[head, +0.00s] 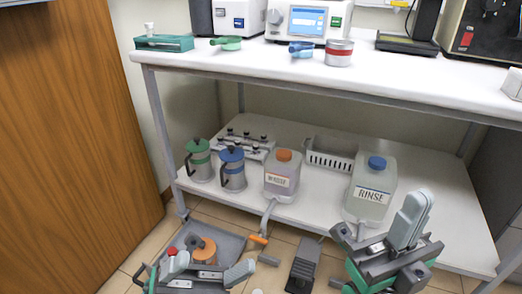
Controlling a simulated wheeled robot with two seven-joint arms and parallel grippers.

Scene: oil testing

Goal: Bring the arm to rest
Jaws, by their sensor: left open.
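My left gripper (207,270) is at the bottom left of the head view, low in front of the bench. Its two grey fingers are spread apart with nothing between them. My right gripper (408,222) is at the bottom right, in front of the lower shelf near the RINSE jug (371,190). Its grey finger pads point up and overlap from this angle, so the gap between them cannot be told. I see no object held in it. Most of both arms is out of the frame.
The white bench top (260,64) carries instruments, a green rack (164,43) and a red-banded tin (339,53). The lower shelf (325,205) holds a WASTE jug (282,177), two lidded cans and a basket. A grey tray (225,243) lies behind my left gripper. A wooden panel (70,130) stands left.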

